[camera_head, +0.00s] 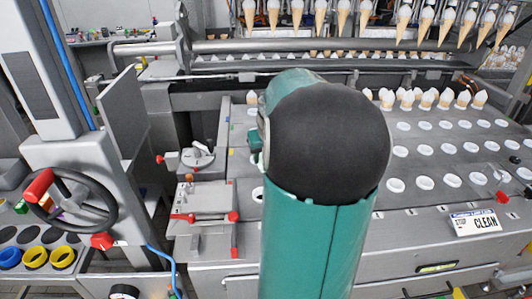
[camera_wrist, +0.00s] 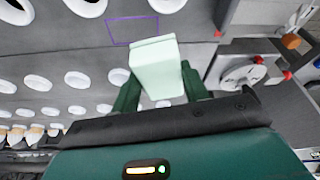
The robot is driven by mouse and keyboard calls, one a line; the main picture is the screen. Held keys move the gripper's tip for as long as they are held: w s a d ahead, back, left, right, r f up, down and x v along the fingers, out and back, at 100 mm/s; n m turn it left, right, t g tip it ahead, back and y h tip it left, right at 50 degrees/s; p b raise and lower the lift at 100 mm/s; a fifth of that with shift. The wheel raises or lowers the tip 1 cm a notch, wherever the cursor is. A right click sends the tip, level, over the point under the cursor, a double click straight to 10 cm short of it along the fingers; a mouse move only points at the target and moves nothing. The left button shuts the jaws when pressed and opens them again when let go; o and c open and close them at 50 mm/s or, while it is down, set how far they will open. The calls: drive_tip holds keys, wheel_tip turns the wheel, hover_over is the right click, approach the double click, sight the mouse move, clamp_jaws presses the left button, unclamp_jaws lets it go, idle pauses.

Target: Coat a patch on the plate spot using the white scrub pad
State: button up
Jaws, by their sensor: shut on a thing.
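My gripper (camera_wrist: 158,78) shows in the wrist view with its two dark green fingers on either side of a pale white scrub pad (camera_wrist: 157,62). It is shut on the pad, which sticks out past the fingertips. A thin purple outline marks the plate spot (camera_wrist: 128,31) on the grey plate (camera_wrist: 60,42), just beyond the pad in the picture. The pad's far end overlaps the outline's lower right edge in the picture; I cannot tell whether it touches the plate. In the head view, my arm hides the gripper, pad and spot.
White-ringed holes (camera_head: 396,185) fill the plate in rows, with filled cones (camera_head: 386,98) along its back. More cones (camera_head: 343,18) hang above. A CLEAN sign (camera_head: 475,223) is on the front edge. Red-knobbed levers (camera_head: 205,216) and a handwheel (camera_head: 70,209) stand at left.

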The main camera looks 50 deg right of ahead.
drive_tip(key=shift+f, duration=3.05)
drive_tip(key=shift+f, duration=0.3)
drive_tip(key=shift+d, duration=0.1)
drive_tip(key=shift+s+d, duration=1.25)
drive_tip(key=shift+s, duration=0.15)
drive_tip(key=shift+s+d, duration=1.2)
drive_tip(key=shift+s, duration=0.2)
drive_tip(key=shift+w+a, duration=0.1)
